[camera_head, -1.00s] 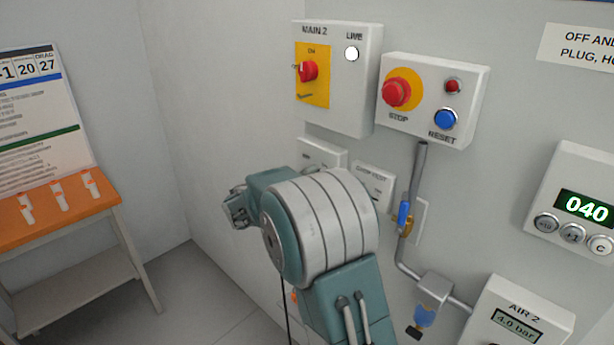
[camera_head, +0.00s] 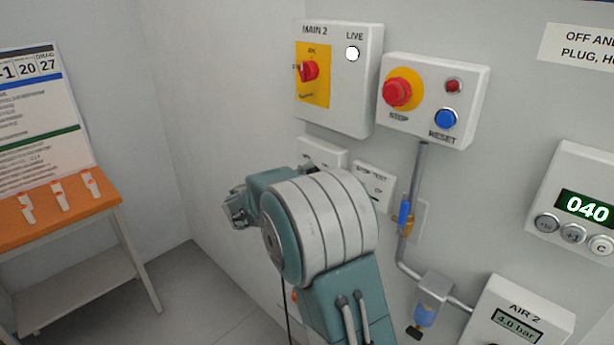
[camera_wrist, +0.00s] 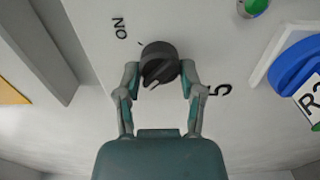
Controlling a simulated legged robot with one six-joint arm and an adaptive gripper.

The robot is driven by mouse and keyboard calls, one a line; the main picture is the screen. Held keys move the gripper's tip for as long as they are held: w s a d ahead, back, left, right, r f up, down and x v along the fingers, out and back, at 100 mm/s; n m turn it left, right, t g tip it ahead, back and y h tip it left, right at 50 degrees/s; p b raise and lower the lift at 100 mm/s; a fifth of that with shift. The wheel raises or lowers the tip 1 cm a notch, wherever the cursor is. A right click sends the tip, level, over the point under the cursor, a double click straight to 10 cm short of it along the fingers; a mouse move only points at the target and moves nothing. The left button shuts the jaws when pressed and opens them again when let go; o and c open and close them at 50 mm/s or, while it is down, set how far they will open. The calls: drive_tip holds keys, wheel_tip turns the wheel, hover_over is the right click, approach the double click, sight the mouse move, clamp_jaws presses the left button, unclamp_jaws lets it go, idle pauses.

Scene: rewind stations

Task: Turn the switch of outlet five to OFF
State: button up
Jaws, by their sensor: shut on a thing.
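In the wrist view, a round black switch knob (camera_wrist: 159,66) with a pale pointer mark sits on a white plate. "ON" is printed to its upper left, and a "5" to its lower right. My gripper (camera_wrist: 160,78) is shut on this knob, one finger on each side. The pointer mark faces toward the lower left, near my gripper's palm. In the head view, my arm hides the switch and most of the gripper. An OFF label cannot be made out.
A blue round part (camera_wrist: 295,68) and a green part (camera_wrist: 252,7) are right of the knob. The MAIN 2 box (camera_head: 344,100), the STOP and RESET box (camera_head: 430,125) and a grey pipe (camera_head: 419,165) are on the wall. An orange-topped table (camera_head: 80,215) stands left.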

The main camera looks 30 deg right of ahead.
drive_tip(key=shift+w+a+f, duration=0.1)
drive_tip(key=shift+f, duration=0.05)
drive_tip(key=o, duration=1.2)
drive_tip(key=v, duration=1.2)
